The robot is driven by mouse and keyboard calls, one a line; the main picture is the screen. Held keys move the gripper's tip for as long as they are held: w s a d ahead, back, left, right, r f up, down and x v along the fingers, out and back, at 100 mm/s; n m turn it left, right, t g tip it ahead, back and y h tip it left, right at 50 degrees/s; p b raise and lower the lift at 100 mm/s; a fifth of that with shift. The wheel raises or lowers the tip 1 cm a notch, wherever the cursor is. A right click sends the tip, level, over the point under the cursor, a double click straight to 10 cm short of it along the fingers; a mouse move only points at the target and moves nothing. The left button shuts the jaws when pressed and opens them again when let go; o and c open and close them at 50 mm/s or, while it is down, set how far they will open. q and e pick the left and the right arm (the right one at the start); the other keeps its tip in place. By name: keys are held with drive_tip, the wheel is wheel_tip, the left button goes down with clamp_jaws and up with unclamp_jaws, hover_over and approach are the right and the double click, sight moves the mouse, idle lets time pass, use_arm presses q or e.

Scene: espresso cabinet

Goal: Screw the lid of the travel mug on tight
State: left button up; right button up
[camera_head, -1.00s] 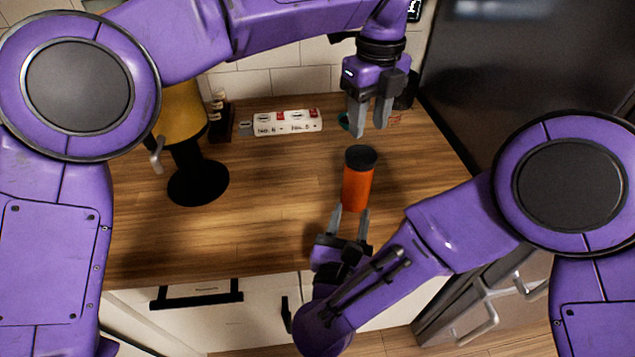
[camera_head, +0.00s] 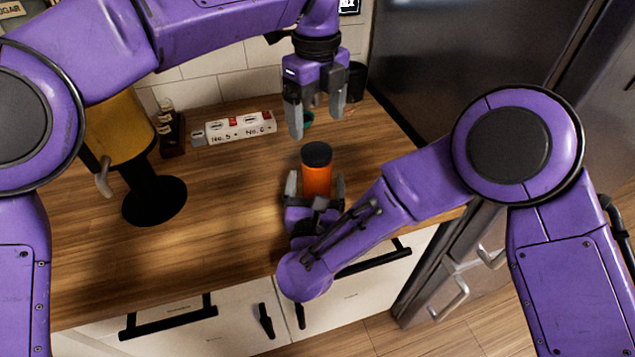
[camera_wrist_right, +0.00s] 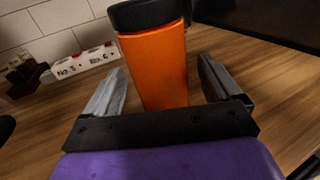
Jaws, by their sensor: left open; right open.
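The orange travel mug (camera_head: 317,180) stands upright on the wooden counter with its black lid (camera_head: 317,153) sitting on top. In the right wrist view the mug (camera_wrist_right: 158,70) stands between the fingers, with a gap on each side; the lid (camera_wrist_right: 148,14) is cut off by the top edge. My right gripper (camera_head: 315,185) is open around the mug's body, low at the counter. My left gripper (camera_head: 316,118) is open and empty, pointing down above and slightly behind the lid, apart from it. How tight the lid is cannot be seen.
A yellow machine on a black round base (camera_head: 154,201) stands left. A dark cup (camera_head: 356,80) is behind my left gripper. The counter's middle is clear.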

drive_tip(key=shift+w, duration=1.25)
drive_tip(key=shift+d, duration=0.1)
use_arm(q)
drive_tip(key=shift+f, duration=0.1)
use_arm(e)
clamp_jaws()
use_arm(q)
drive_tip(key=shift+s+d+f, duration=0.15)
drive_tip(key=shift+f, duration=0.3)
use_arm(e)
drive_tip(key=shift+s, duration=0.1)
use_arm(q)
drive_tip(key=shift+s+d+f+g+h, duration=0.1)
drive_tip(key=shift+d+f+g+h, duration=0.05)
drive_tip(key=shift+d+g+h, duration=0.2)
drive_tip(key=n, duration=0.1)
drive_tip(key=r+n, duration=0.1)
drive_tip(key=n, duration=0.1)
drive_tip(key=shift+w+a+r, duration=0.1)
drive_tip(key=shift+w+a, duration=0.1)
drive_tip(key=shift+a, duration=0.15)
drive_tip(key=shift+a+r+n, duration=0.1)
drive_tip(key=shift+a+n, duration=0.1)
drive_tip(key=shift+n, duration=0.6)
